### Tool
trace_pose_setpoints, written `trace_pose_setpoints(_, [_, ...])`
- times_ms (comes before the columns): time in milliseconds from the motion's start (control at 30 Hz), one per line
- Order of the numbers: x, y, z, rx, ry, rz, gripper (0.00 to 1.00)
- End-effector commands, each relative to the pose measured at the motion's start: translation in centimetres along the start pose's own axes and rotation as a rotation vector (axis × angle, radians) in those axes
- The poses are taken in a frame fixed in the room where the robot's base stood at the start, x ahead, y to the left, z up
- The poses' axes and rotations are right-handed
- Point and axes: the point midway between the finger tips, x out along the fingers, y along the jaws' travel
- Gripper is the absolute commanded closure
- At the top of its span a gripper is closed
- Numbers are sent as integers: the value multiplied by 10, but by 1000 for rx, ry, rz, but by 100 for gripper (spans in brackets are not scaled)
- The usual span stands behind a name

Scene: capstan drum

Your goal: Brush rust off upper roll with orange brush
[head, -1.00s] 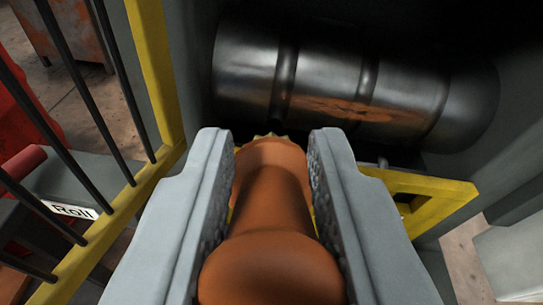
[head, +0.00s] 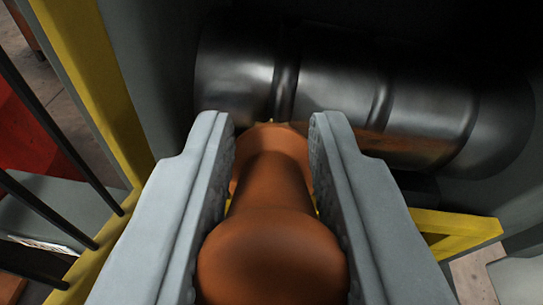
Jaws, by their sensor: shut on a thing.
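My gripper (head: 272,130) is shut on the orange brush (head: 268,190), with a grey finger on each side of its handle. The brush points away from me toward the roll, and its bristles are mostly hidden behind its head. The dark metal roll (head: 330,85) lies across the upper middle, with raised bands around it. A rust patch (head: 400,148) shows on its lower front, right of the brush and partly hidden by the right finger. The brush tip overlaps the roll's lower edge in the picture; I cannot tell whether they touch.
A yellow frame post (head: 90,85) with black bars (head: 45,120) stands at the left. A yellow frame piece (head: 455,232) lies below the roll at the right. Grey walls close in on both sides of the roll.

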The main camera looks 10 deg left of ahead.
Motion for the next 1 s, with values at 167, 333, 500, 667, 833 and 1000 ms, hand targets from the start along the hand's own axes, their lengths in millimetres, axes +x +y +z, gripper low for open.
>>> trace_pose_setpoints(167, [0, 0, 0, 0, 0, 0, 100])
trace_pose_setpoints(333, [1, 0, 0, 0, 0, 0, 100])
trace_pose_setpoints(500, [4, 0, -1, 0, 0, 0, 100])
trace_pose_setpoints(667, [6, 0, -1, 0, 0, 0, 100])
trace_pose_setpoints(833, [8, 1, -2, 0, 0, 0, 100])
trace_pose_setpoints(1000, [8, 6, -1, -1, 0, 1, 100])
